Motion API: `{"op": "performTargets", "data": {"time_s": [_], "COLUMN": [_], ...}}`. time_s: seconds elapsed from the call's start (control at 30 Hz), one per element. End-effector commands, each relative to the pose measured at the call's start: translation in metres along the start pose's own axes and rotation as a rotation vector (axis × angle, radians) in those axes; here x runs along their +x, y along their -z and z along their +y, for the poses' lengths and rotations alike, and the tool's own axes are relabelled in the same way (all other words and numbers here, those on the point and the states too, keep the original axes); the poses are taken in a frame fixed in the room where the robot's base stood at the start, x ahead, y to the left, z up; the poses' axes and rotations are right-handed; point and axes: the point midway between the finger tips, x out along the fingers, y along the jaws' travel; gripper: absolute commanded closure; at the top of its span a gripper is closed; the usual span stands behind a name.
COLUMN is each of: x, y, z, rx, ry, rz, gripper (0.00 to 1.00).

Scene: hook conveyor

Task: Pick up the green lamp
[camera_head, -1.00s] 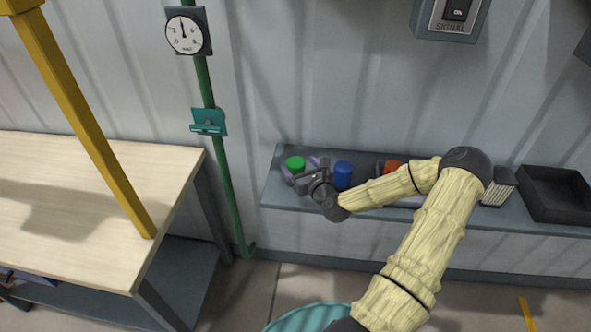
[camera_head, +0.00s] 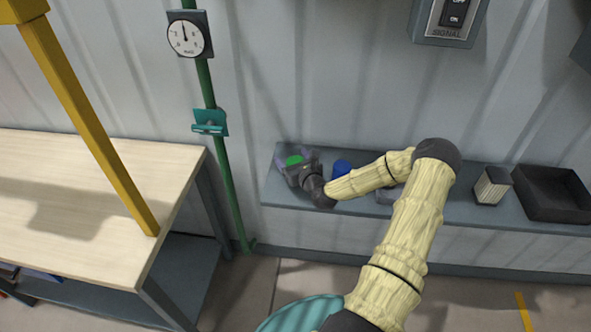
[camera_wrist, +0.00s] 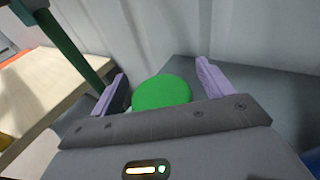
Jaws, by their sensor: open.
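The green lamp (camera_head: 293,161) stands at the left end of the grey wall shelf, partly hidden by my gripper in the head view. In the wrist view the round green top of the lamp (camera_wrist: 161,91) shows between the two purple fingers, and its lower part is hidden behind the gripper body. My gripper (camera_head: 294,158) is open, with one finger on each side of the lamp. It also shows in the wrist view (camera_wrist: 160,85). I cannot tell whether either finger touches the lamp.
A blue lamp (camera_head: 341,167) stands on the shelf (camera_head: 440,205) just right of my gripper. A small ribbed box (camera_head: 491,186) and a black tray (camera_head: 552,194) are farther right. A green pipe (camera_head: 222,170) runs down the wall, left of the shelf, near a wooden table (camera_head: 90,185).

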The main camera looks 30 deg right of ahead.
Motion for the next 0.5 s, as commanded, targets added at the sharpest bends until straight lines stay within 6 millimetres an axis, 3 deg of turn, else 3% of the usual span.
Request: {"op": "performTargets", "data": {"time_s": [0.33, 0.5], "x": [-0.0003, -0.0003], "y": [-0.0001, -0.0002], "z": [-0.0002, -0.0002], "rx": [0.0, 0.0], "ry": [0.001, 0.0], "rz": [0.0, 0.0], "gripper": [0.21, 0.52]}}
